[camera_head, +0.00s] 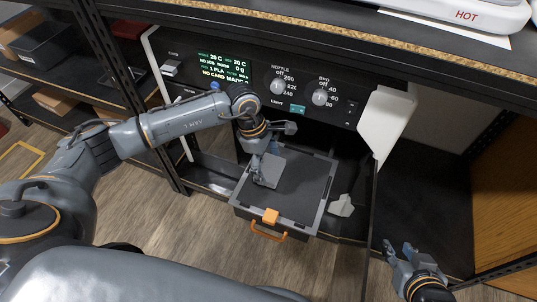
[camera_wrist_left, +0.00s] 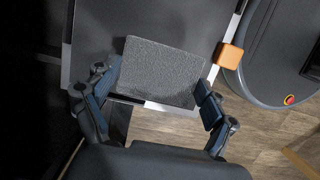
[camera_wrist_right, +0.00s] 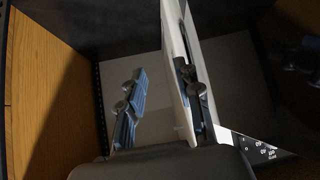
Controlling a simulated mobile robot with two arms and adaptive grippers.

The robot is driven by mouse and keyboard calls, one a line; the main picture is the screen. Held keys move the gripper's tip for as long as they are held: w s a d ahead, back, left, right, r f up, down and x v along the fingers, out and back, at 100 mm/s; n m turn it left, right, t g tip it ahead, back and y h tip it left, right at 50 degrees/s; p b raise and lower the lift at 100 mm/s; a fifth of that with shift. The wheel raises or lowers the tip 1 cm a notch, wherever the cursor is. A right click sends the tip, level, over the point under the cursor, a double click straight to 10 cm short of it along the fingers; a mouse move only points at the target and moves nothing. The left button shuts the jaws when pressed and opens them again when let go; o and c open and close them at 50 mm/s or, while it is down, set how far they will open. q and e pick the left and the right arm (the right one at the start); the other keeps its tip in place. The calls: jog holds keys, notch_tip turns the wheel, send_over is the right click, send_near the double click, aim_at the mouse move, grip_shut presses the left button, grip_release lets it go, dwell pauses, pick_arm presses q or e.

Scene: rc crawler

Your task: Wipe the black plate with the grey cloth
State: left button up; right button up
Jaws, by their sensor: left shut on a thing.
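The black plate (camera_head: 300,190) has a light grey rim and an orange handle, and it sticks out from the front of the printer. The grey cloth (camera_head: 271,171) looks like a folded rectangular pad over the plate's left part. My left gripper (camera_head: 262,174) is shut on the cloth from the left side. In the left wrist view the cloth (camera_wrist_left: 160,70) spans between the fingers, over the dark plate (camera_wrist_left: 95,40). I cannot tell whether the cloth presses on the plate.
The printer's control panel (camera_head: 265,85) with screen and knobs is above the plate. A white open door (camera_head: 388,122) stands at its right; its edge shows close to my right fingers in the right wrist view (camera_wrist_right: 176,60). A pale grey piece (camera_head: 341,205) lies right of the plate.

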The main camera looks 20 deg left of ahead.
pick_arm(q)
jog(key=shift+r+p, duration=0.5)
jog(key=shift+r, duration=0.45)
jog(key=shift+r+p, duration=0.5)
jog(key=shift+r, duration=0.45)
pick_arm(e)
jog(key=s+d+f+g, duration=0.1)
jog(key=s+g, duration=0.1)
jog(key=s, duration=0.3)
jog(key=s+d+f+g+h, duration=0.1)
jog(key=s+d+f+g, duration=0.1)
jog(key=s, duration=0.3)
jog(key=shift+s+d+f+g, duration=0.2)
jog(key=shift+s+d+g, duration=0.1)
jog(key=shift+g, duration=0.3)
